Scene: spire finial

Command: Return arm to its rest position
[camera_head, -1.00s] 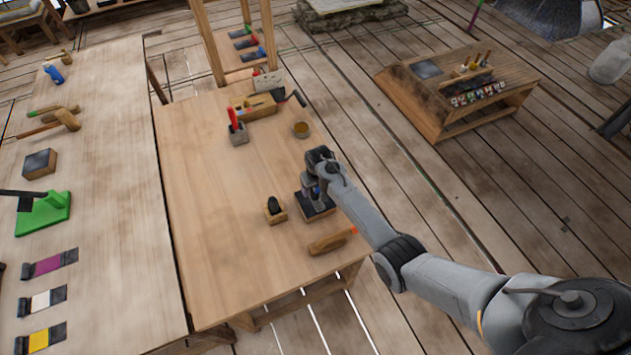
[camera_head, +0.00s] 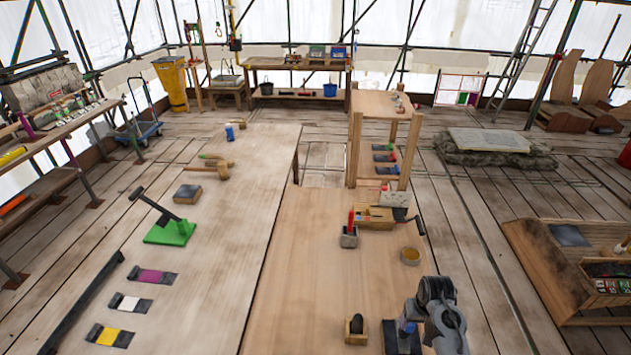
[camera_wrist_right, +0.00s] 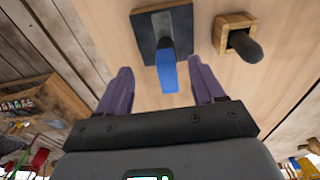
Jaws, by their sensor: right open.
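My right gripper (camera_wrist_right: 161,68) is open; its two purple fingers show in the wrist view. A blue-handled tool on a dark square plate (camera_wrist_right: 180,33) lies ahead of it, its blue handle (camera_wrist_right: 181,75) lined up between the fingers with a gap on each side. In the head view my right arm's wrist (camera_head: 437,300) is beside the dark plate (camera_head: 398,343) at the near right of the wooden table (camera_head: 310,270), and its fingertips are hard to make out. My left gripper is in neither view.
A small wooden block with a dark knob (camera_head: 356,329) stands close left of the plate; it also shows in the wrist view (camera_wrist_right: 237,38). A round tin (camera_head: 410,256) and a red-handled tool (camera_head: 350,232) stand farther back. The table's middle is clear.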

